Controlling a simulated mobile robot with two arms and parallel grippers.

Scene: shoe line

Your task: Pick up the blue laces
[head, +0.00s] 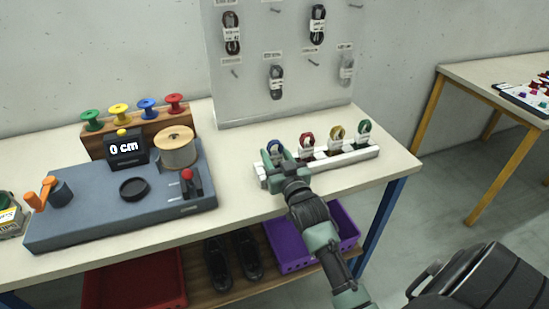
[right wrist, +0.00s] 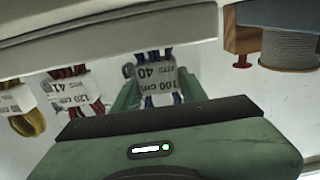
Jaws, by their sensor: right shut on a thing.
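The blue laces (head: 275,145) stand at the left end of the white rack (head: 335,163) on the table. My right gripper (head: 277,157) is at the left end of the rack and is shut on the blue laces. In the right wrist view the blue laces (right wrist: 158,99) are between the green fingers of the right gripper (right wrist: 155,93), with a paper band reading 100 cm, 40. Part of the laces is hidden by the gripper. My left gripper is not in view.
Red laces (head: 307,140), yellow laces (head: 337,133) and green laces (head: 364,128) stand along the rack to the right. A pegboard (head: 290,95) with hanging dark laces rises behind. A measuring station (head: 95,205) with a wooden spool (head: 175,148) stands at the left.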

